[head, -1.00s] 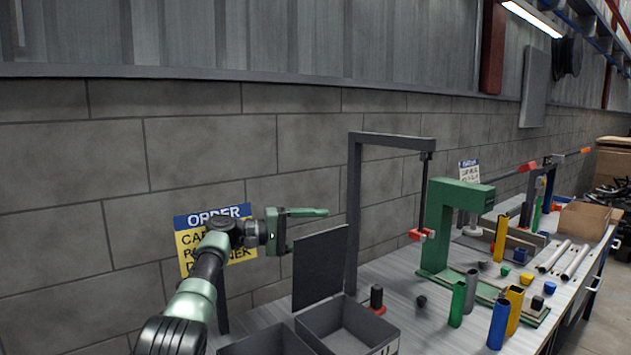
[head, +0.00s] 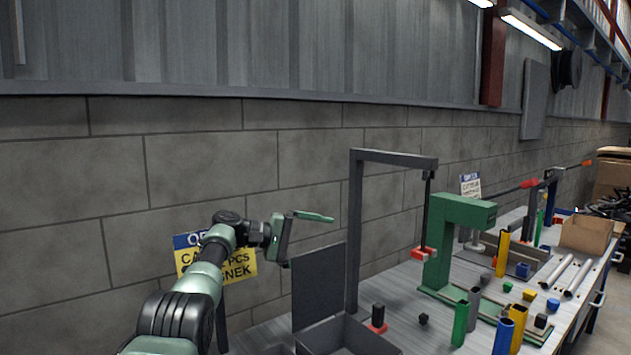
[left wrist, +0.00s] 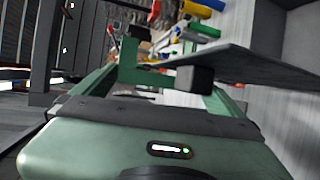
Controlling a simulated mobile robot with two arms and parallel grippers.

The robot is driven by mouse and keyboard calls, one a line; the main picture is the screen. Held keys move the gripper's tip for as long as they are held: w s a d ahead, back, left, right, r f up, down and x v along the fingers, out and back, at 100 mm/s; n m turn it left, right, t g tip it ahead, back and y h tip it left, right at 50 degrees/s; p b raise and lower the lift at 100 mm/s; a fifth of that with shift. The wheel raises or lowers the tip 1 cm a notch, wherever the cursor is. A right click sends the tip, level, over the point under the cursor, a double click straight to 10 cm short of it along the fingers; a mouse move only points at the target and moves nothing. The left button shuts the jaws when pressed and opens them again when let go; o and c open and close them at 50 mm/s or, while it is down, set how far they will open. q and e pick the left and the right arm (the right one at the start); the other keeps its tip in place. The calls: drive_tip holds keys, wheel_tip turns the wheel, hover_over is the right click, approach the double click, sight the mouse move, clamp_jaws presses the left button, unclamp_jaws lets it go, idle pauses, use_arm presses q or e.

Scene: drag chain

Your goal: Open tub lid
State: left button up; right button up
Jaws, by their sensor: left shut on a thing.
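The tub (head: 350,334) is a dark grey open box at the bottom of the head view. Its flat grey lid (head: 319,284) stands upright along the tub's back-left side. My left gripper (head: 308,238) is at the lid's upper left edge, one green finger pointing right above it. In the left wrist view the lid (left wrist: 255,75) runs edge-on from the right into the space between the green fingers (left wrist: 165,70), with a dark block (left wrist: 188,80) on it. The gripper is shut on the lid; the exact contact is partly hidden. My right gripper is not in view.
A grey post frame (head: 355,230) with a hanging red-ended tool stands right beside the lid. A green press (head: 440,250) and several coloured tubes (head: 461,322) stand farther right on the bench.

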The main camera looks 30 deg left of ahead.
use_arm(q)
wheel_tip(320, 180, up, 17)
drive_tip(key=s+m+t+h, duration=0.1)
drive_tip(key=t, duration=0.1)
drive_tip(key=shift+m, duration=0.3)
drive_tip(key=shift+n+g+y, duration=0.5)
drive_tip(key=shift+n+g, duration=0.2)
drive_tip(key=shift+g, duration=0.2)
drive_tip(key=f, duration=1)
drive_tip(key=w+f, duration=0.1)
drive_tip(key=f, duration=0.4)
drive_tip(key=shift+f, duration=0.35)
drive_tip(key=shift+c, duration=0.9)
drive_tip(key=shift+s+d+r, duration=0.1)
drive_tip(key=shift+s+d, duration=0.05)
drive_tip(key=shift+s+b, duration=0.1)
drive_tip(key=shift+b, duration=0.3)
drive_tip(key=shift+s+a+f+b, duration=0.35)
drive_tip(key=shift+a+b, duration=0.1)
drive_tip(key=shift+a, duration=0.1)
drive_tip(key=shift+c, duration=1.1)
drive_tip(key=shift+s+a+r+b, duration=0.1)
drive_tip(key=shift+s+a+b, duration=0.25)
drive_tip(key=shift+s+a, duration=0.2)
drive_tip(key=s+a, duration=0.2)
drive_tip(key=s, duration=0.1)
drive_tip(key=s+a+b, duration=0.1)
drive_tip(key=s, duration=0.1)
